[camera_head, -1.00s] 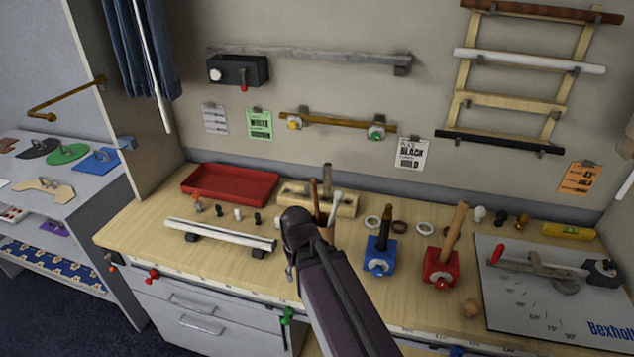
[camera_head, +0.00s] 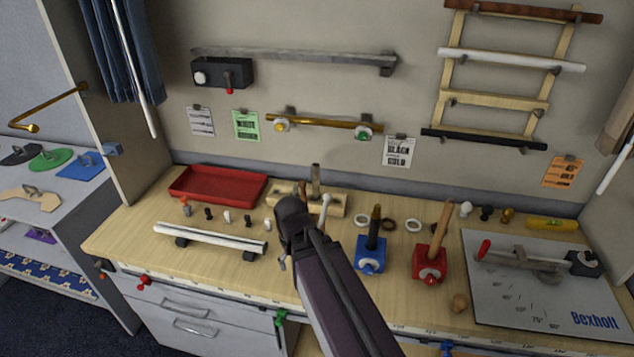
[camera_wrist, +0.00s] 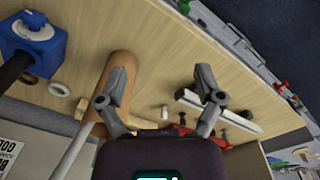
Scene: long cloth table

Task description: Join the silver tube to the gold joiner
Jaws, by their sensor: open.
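A pale silvery-white tube (camera_head: 210,238) lies level across two dark supports at the bench's left. It also shows in the wrist view (camera_wrist: 218,110), beyond my fingers. My gripper (camera_wrist: 163,78) is open and empty, with the two fingers spread wide. In the head view my gripper (camera_head: 291,225) is over the middle of the bench, right of the tube, and my own arm hides most of it. Several small fittings (camera_head: 228,217) stand in a row behind the tube. A gold-coloured piece (camera_head: 507,215) stands at the right rear. I cannot tell which is the gold joiner.
A blue block (camera_head: 370,256) with a dark upright rod and a red block (camera_head: 429,263) with a wooden rod stand right of my arm. A red tray (camera_head: 217,186) is behind.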

